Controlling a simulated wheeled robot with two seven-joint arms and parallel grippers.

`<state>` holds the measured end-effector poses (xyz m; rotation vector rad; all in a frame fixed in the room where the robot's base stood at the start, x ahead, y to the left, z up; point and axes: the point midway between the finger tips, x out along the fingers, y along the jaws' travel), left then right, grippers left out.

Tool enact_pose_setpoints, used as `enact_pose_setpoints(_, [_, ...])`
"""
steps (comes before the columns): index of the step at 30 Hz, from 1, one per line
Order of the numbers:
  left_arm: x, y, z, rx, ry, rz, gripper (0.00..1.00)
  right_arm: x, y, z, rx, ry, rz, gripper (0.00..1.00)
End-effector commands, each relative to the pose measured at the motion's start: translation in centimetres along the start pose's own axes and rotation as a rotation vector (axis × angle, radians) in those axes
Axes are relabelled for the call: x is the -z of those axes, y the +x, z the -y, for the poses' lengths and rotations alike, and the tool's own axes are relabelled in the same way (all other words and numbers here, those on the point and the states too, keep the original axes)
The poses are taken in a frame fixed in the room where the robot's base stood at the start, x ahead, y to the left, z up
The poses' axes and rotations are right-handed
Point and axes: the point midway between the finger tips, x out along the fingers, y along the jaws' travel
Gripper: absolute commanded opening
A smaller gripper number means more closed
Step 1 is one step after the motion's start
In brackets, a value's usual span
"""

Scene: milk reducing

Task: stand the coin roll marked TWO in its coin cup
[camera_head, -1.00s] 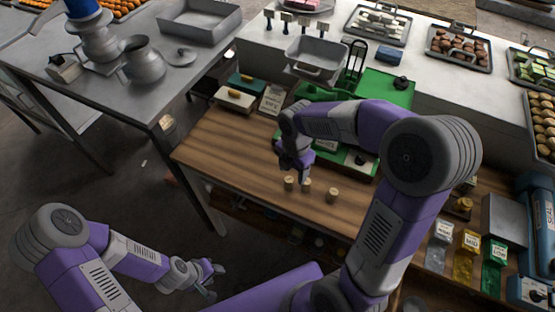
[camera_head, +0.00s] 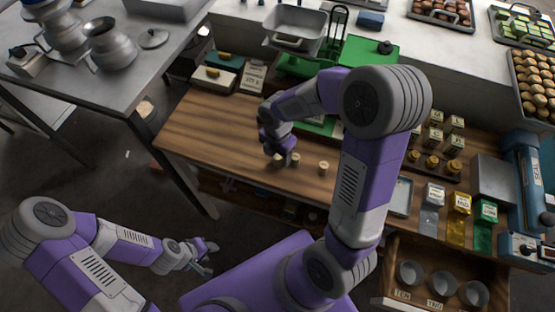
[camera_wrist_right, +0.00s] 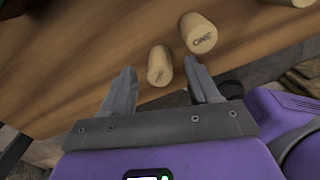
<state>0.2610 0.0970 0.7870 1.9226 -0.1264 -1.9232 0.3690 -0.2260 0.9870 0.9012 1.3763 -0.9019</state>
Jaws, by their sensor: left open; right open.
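Another roll (camera_wrist_right: 198,33) reads ONE, and a third is cut off at the top right (camera_wrist_right: 295,2). My right gripper (camera_head: 280,153) is open at the left roll; contact cannot be told. My left gripper (camera_head: 207,257) is open and empty, away from the counter. Three round coin cups (camera_head: 409,272) (camera_head: 442,283) (camera_head: 473,293) sit at lower right; their labels are hard to read.
The cups are in a wooden drawer (camera_head: 390,285) below the counter. Silver, yellow and green bags (camera_head: 460,203) stand at the right, near a blue machine (camera_head: 528,180). A green tray (camera_head: 318,125) lies behind my right arm.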

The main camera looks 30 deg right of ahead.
Motion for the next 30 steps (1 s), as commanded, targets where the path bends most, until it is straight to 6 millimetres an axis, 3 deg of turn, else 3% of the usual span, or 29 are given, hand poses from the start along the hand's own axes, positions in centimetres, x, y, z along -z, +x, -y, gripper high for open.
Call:
enact_pose_setpoints(1, [0.0,0.0,0.0,0.0,0.0,0.0,0.43,0.0,0.0,0.0,0.0,0.0,0.0,0.59])
enact_pose_setpoints(13, [0.0,0.0,0.0,0.0,0.0,0.0,0.43,0.0,-0.1,0.0,-0.001,0.001,0.0,0.0])
enact_pose_setpoints(22, [0.0,-0.1,-0.1,0.0,0.0,0.0,0.43,-0.1,-0.7,-0.1,-0.003,0.001,0.001,0.0])
enact_pose_setpoints(30, [-0.1,-1.1,-0.4,0.0,0.0,0.0,0.43,-0.1,-5.7,-0.1,-0.007,0.001,0.002,0.0])
